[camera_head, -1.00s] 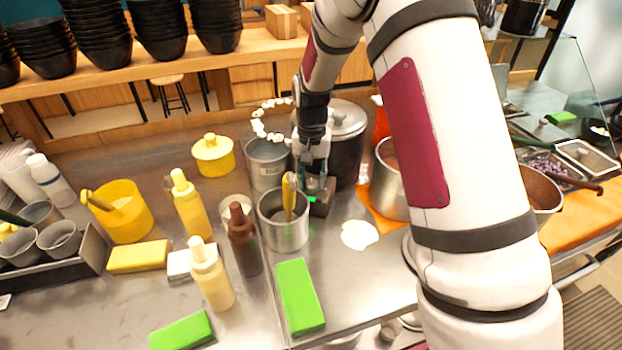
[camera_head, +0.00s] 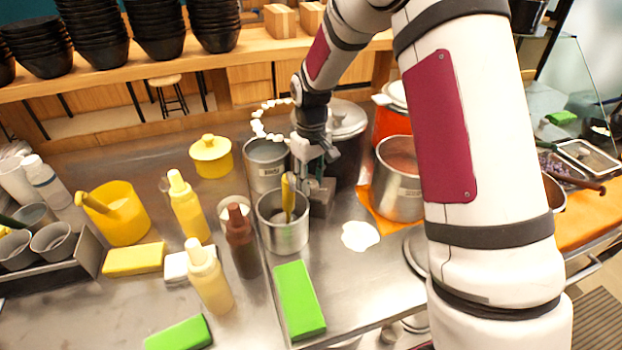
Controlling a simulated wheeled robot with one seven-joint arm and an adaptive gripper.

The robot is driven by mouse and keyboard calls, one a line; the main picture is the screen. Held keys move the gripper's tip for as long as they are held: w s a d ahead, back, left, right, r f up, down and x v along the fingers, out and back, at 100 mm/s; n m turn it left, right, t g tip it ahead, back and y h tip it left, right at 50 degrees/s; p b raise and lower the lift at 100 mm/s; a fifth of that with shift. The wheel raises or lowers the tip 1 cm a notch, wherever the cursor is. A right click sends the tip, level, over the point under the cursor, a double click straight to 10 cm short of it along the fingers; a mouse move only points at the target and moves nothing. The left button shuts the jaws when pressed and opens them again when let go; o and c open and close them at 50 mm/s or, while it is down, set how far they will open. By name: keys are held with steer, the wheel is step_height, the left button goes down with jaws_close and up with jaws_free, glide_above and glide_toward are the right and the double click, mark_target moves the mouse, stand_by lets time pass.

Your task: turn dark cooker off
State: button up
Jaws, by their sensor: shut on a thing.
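The dark cooker (camera_head: 348,152) is a dark round pot with a shiny metal lid, standing behind and to the right of my gripper in the head view. A small grey box (camera_head: 322,203) sits low at its front. My gripper (camera_head: 310,188) points down at this box, just behind a steel pot (camera_head: 284,236) with a yellow-handled tool. It is shut on a small part at the box, seemingly the cooker's control. The fingers hide that part. No green light shows there now.
Another steel pot (camera_head: 265,166) stands close on the left of my gripper. A steel pot of reddish food (camera_head: 398,195) stands to the right on an orange mat. Sauce bottles (camera_head: 240,245) and a green sponge (camera_head: 299,299) are in front.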

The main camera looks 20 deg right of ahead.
steer(key=shift+n, duration=0.3)
stand_by(0.4)
steer(key=o, duration=1.1)
steer(key=shift+o, duration=0.2)
step_height(320, 180, up, 12)
